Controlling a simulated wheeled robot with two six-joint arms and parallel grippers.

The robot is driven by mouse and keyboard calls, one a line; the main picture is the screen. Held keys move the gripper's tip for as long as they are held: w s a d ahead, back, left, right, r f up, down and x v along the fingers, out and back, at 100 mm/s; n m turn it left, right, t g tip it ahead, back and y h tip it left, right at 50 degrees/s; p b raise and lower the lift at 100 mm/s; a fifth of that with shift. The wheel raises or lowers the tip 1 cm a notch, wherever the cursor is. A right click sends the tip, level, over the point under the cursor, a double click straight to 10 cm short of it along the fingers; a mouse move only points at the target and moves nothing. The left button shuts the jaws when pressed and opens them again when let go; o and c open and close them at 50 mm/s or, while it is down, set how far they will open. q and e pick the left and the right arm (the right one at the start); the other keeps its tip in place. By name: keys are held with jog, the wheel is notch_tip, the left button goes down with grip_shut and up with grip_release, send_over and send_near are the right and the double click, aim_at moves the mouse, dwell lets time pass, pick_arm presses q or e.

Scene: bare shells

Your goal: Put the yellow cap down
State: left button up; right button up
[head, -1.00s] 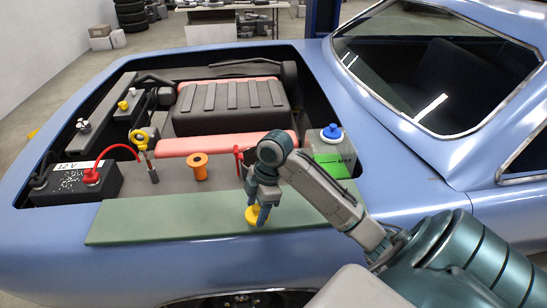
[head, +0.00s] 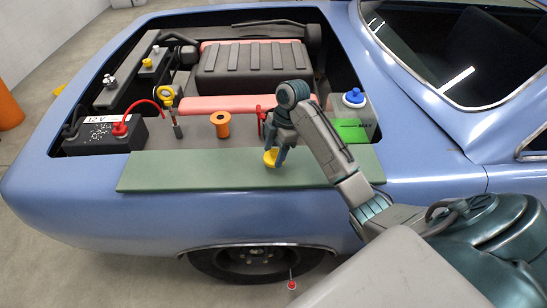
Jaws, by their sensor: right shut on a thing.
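My right gripper (head: 276,160) points down over the green mat (head: 180,172) on the car's fender. It is shut on the yellow cap (head: 270,157), and its fingers hide part of it. The cap looks tilted and sits at the gripper's fingertips, over the right half of the mat. I cannot tell whether the cap touches the mat. My left gripper is out of view.
Behind the mat stand a black battery (head: 98,136) with a red cable, an orange spool (head: 221,124) and a blue-capped reservoir (head: 353,112), right of my gripper. The mat's left half is bare. A small red-topped object (head: 291,284) shows near the wheel.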

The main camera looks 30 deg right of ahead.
aim_at(274, 156)
jog(key=shift+w+d, duration=0.25)
jog(key=shift+w, duration=0.35)
notch_tip(274, 156, down, 3)
jog(key=shift+s+r+p, duration=0.1)
jog(key=shift+p, duration=0.9)
jog(key=shift+f, duration=0.35)
jog(key=o, duration=0.9)
jog(key=shift+f, duration=0.1)
jog(key=shift+o, duration=0.2)
